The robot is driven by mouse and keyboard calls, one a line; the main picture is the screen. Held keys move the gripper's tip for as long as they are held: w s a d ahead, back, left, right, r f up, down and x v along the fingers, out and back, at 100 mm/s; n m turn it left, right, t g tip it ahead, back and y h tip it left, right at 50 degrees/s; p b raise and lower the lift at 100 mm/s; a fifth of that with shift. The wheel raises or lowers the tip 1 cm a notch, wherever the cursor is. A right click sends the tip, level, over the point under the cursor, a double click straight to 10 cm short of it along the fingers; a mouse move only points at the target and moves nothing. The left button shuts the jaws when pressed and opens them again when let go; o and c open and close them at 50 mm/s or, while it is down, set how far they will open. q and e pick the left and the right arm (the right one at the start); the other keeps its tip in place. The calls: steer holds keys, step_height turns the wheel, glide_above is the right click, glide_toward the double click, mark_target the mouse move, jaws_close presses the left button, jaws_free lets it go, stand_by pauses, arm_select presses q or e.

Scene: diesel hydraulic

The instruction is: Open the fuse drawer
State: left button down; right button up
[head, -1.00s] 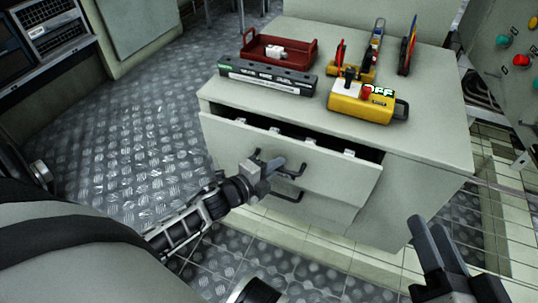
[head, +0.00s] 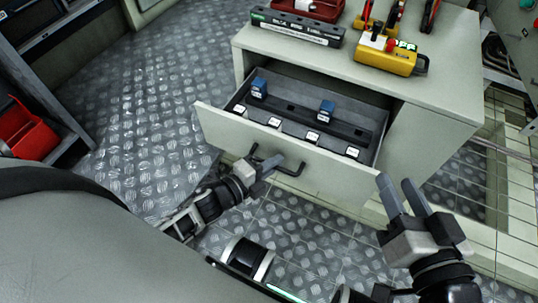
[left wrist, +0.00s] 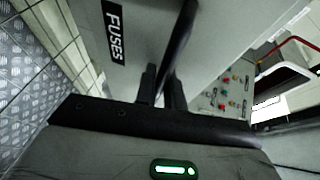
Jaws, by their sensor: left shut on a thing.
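The fuse drawer (head: 330,178) is the top drawer of a grey cabinet (head: 455,95) and stands well out in the head view. Inside it are blue fuses and several white-labelled pieces. Its black bar handle (head: 290,172) is on the front panel. My left gripper (head: 262,164) is shut on the handle. In the left wrist view the fingers (left wrist: 162,88) close around the dark handle bar (left wrist: 182,40), beside a "FUSES" label (left wrist: 114,32). My right gripper (head: 402,198) is apart from the drawer, to its right, with its two fingers spread and nothing between them.
On the cabinet top are a black labelled bar (head: 297,28), a red tray (head: 310,8) and a yellow lockout device (head: 388,52). A red bin (head: 28,130) is at the far left. Metal floor (head: 150,120) is clear left of the cabinet.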

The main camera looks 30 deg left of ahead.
arm_select(q)
steer(key=shift+s, duration=0.15)
arm_select(e)
steer(key=shift+f, duration=0.1)
arm_select(q)
steer(key=c, duration=1.5)
jaws_free()
